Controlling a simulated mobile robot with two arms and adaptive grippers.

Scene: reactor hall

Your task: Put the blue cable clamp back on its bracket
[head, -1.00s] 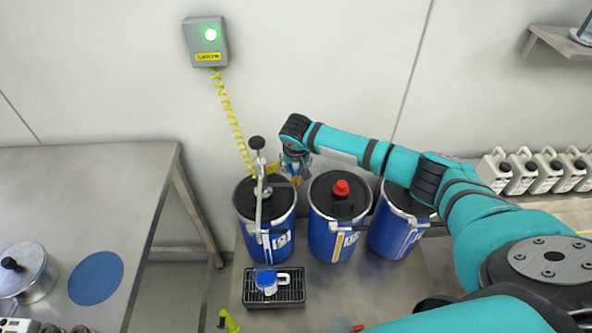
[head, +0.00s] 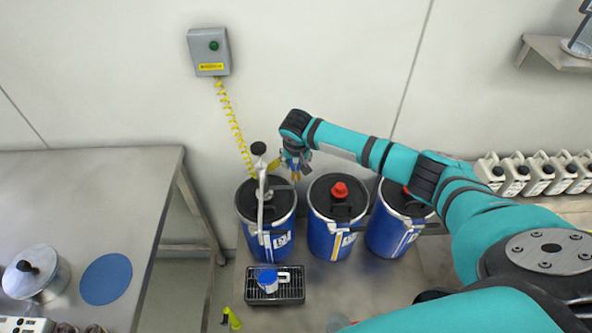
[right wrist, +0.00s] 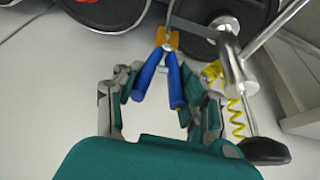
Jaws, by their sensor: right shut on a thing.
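The blue cable clamp (right wrist: 175,80) has two blue handles and an orange jaw end. My right gripper (right wrist: 160,95) is shut on its handles; the gripper also shows in the head view (head: 294,172), between the left and middle drums. In the wrist view the orange jaw lies in front of a dark drum lid; I cannot tell whether it touches the rim. A yellow coiled cable (head: 233,120) hangs from a grey wall box (head: 209,52) with a dark green lamp. I cannot make out the bracket. My left gripper is out of view.
Blue drums (head: 332,235) with black lids stand on a steel surface. A metal lever with a black knob (head: 258,148) rises over the left drum. A black tray (head: 291,296) holds a blue-topped container (head: 268,280). A steel table (head: 100,190) stands left, white jugs (head: 513,170) right.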

